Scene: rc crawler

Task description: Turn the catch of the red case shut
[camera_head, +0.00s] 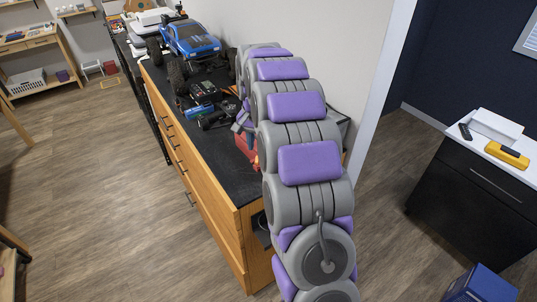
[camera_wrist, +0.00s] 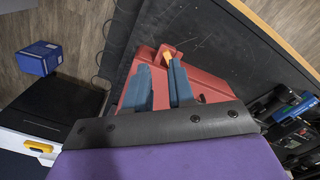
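The red case (camera_wrist: 212,91) lies on the dark bench top in the wrist view, partly covered by my gripper. In the head view only a small part of the red case (camera_head: 246,148) shows beside my arm. A small red piece with a yellow-orange patch (camera_wrist: 167,56), perhaps the catch, sits by the fingertips. My gripper (camera_wrist: 160,67) has two blue-grey fingers over the case, apart, with red showing between them. I cannot tell whether they touch the catch. Its position, turned or not, is unclear. My arm hides the gripper's tips in the head view.
The bench (camera_head: 221,120) also bears a blue crawler truck (camera_head: 192,38) and dark electronic parts (camera_wrist: 290,120). A black cabinet (camera_head: 470,195) with a yellow item (camera_head: 507,154) stands at the right. A blue box (camera_head: 481,285) is on the floor. The wood floor at left is clear.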

